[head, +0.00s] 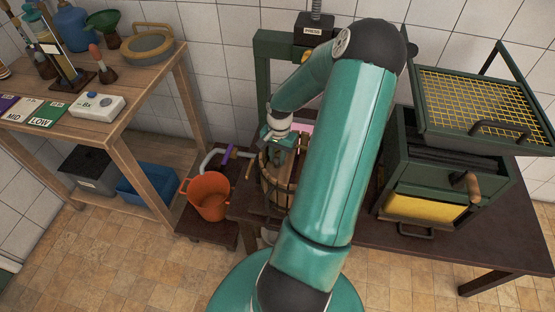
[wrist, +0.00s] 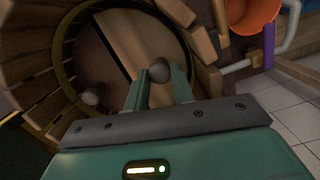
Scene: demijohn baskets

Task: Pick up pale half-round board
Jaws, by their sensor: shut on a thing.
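The pale half-round board (wrist: 128,38) lies inside a round slatted wooden basket (wrist: 60,88) in the wrist view, its straight edge running diagonally. I cannot tell whether the board is lifted.
An orange bucket (head: 209,196) stands left of the basket, beside a purple-handled pipe (head: 229,155). The press frame (head: 263,85) rises behind. A green box with a yellow mesh tray (head: 480,100) stands on the dark table (head: 440,243) at right. A wooden bench (head: 140,95) stands at left.

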